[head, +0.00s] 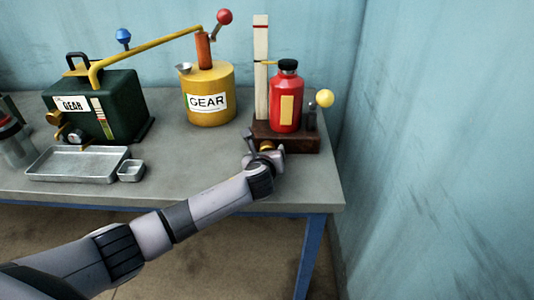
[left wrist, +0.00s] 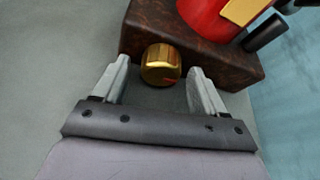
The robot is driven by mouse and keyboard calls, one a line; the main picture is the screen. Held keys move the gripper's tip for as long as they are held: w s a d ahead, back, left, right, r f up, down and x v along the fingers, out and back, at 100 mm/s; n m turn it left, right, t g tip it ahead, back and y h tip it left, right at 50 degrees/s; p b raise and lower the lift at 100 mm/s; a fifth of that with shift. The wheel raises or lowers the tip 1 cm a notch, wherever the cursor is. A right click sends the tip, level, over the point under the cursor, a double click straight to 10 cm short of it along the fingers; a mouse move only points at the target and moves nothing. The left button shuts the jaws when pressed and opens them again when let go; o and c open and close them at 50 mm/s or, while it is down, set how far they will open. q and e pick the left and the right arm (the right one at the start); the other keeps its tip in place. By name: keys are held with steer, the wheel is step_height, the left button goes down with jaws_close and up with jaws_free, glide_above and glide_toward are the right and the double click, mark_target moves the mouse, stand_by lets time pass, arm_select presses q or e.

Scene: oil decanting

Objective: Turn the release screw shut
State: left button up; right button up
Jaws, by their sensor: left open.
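The release screw (left wrist: 160,65) appears as a ribbed brass knob on the front face of a dark brown base block (left wrist: 238,70). In the head view the screw (head: 266,146) is partly hidden by my left gripper (head: 262,150). My left gripper (left wrist: 159,72) is open in the left wrist view, with one finger on each side of the knob. Gaps show between the knob and both fingers, so it is not gripped. My right gripper is in neither view.
A red bottle (head: 285,117) and a pale upright post (head: 261,75) stand on the block, near the table's right end. A yellow GEAR can (head: 210,84), a green GEAR tank (head: 116,98) and a metal tray (head: 78,178) stand to the left. A wall (head: 440,120) closes the right.

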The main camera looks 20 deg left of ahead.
arm_select(q)
steer(key=shift+p+v, duration=0.65)
steer(key=shift+v, duration=2.9)
steer(key=shift+d, duration=0.1)
